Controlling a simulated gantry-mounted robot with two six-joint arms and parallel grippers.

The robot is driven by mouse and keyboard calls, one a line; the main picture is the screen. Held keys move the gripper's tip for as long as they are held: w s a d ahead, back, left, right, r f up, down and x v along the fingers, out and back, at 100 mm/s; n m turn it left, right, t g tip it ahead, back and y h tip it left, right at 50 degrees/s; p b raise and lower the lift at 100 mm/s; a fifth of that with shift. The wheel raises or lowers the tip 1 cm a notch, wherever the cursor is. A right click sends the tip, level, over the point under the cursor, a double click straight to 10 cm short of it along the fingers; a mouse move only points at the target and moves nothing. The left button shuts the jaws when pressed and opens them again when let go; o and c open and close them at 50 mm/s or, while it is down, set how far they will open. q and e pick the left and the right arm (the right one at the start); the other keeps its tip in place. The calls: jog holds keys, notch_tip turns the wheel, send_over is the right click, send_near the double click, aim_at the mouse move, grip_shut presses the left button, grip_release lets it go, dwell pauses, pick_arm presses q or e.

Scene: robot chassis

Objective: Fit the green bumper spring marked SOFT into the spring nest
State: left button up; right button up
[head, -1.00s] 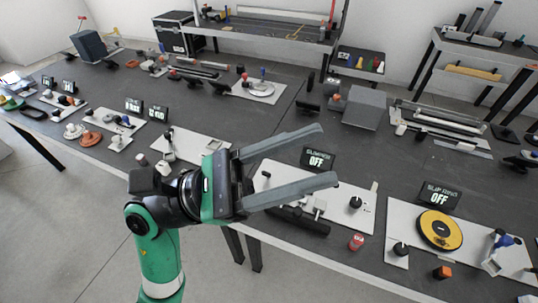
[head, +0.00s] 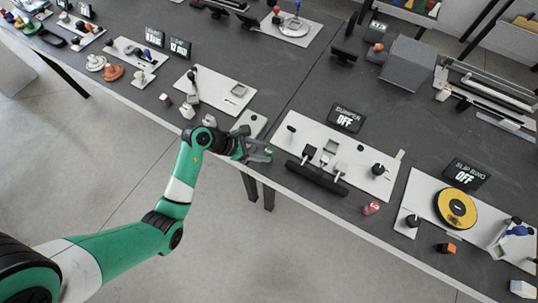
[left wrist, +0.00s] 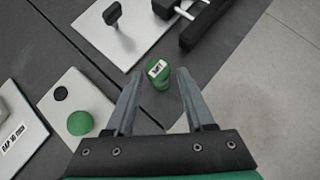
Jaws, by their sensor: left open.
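A green cylindrical spring (left wrist: 160,81) with a white label on top stands on the dark table in the left wrist view; the label is too small to read surely. My left gripper (left wrist: 160,72) is open, with its fingertips on either side of the spring and visible gaps. In the head view, the left gripper (head: 270,154) is low near the table's front edge. A second green piece (left wrist: 80,123) sits on a small white plate (left wrist: 82,92) beside a dark round hole. I cannot tell which part is the spring nest. My right gripper is not in view.
The bumper station plate (head: 300,139) lies right of the left gripper, with a black bar (head: 316,178) along its front and a sign reading OFF (head: 346,118) behind. A red cylinder (head: 371,208) stands farther right. The table's front edge is close to the gripper.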

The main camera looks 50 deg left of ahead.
aim_at(274, 157)
pick_arm(q)
jog(key=shift+w+d+f, duration=0.1)
jog(key=shift+w+f, duration=0.25)
jog(key=shift+w, duration=0.05)
jog(key=b+x, duration=0.3)
jog(key=x, duration=0.2)
jog(key=shift+w, duration=0.1)
jog(key=shift+r, duration=0.1)
grip_shut()
